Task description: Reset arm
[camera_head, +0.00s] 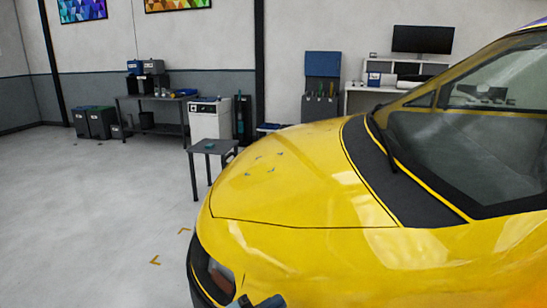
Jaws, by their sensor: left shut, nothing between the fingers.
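A small dark and teal part of my left gripper (258,301) shows at the bottom edge of the head view, in front of the yellow car's (295,175) front corner. Its fingers are shut with nothing between them. Most of the gripper and its arm are cut off by the frame. I cannot tell how far it is from the car's surface. My right gripper is not in view.
The car fills the right side, with several small bluish pieces (259,158) on its hood. A small dark table (212,147) stands behind the hood. A workbench (152,98) and bins (95,121) line the back wall. The left floor is mostly clear.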

